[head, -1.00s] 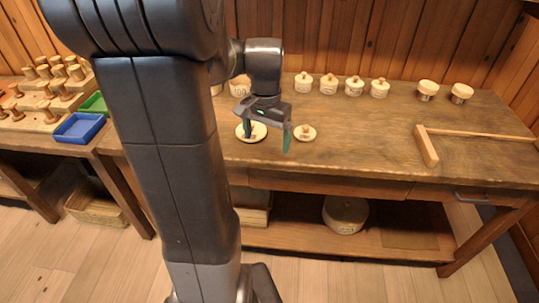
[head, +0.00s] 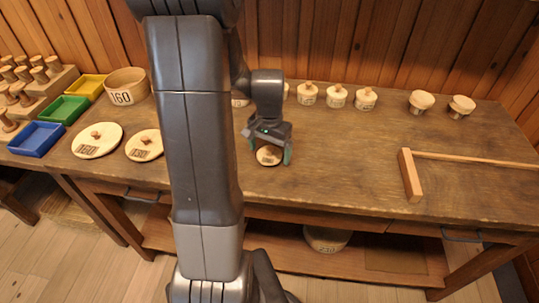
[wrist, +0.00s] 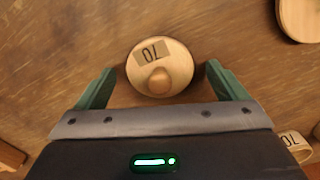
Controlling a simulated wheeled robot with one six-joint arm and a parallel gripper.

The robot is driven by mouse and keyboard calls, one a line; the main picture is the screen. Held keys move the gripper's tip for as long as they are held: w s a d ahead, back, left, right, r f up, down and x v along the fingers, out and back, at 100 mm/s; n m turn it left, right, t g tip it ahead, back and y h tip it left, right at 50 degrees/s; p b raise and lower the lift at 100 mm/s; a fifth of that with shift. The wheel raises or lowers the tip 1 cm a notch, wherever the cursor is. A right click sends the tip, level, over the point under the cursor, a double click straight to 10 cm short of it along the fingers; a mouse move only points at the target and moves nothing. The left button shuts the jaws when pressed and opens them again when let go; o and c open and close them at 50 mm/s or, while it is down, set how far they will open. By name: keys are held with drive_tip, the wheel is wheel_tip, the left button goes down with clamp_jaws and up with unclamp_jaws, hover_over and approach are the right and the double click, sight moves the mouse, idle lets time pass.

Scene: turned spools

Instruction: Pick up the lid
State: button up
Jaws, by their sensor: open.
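The lid (head: 268,157) is a small round pale wooden disc with a knob, lying on the workbench. In the wrist view the lid (wrist: 178,72) shows whole, with a dark-printed label that seems to read 70, upside down. My gripper (head: 271,153) is open just above it, one finger on each side. In the wrist view my gripper (wrist: 160,72) has its green fingers apart, with the lid and knob between them and gaps on both sides. Whether the fingertips reach bench height is hard to tell.
Larger lids marked 160 (head: 97,142) and 130 (head: 143,147) lie left. Lidded pots (head: 337,97) stand behind. A wooden bar piece (head: 410,176) lies right. A blue tray (head: 37,139) is far left. Another round wooden edge (wrist: 302,15) shows in the wrist view.

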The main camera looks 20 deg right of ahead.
drive_tip(key=shift+c, duration=0.2)
drive_tip(key=c, duration=1)
drive_tip(key=shift+r, duration=0.15)
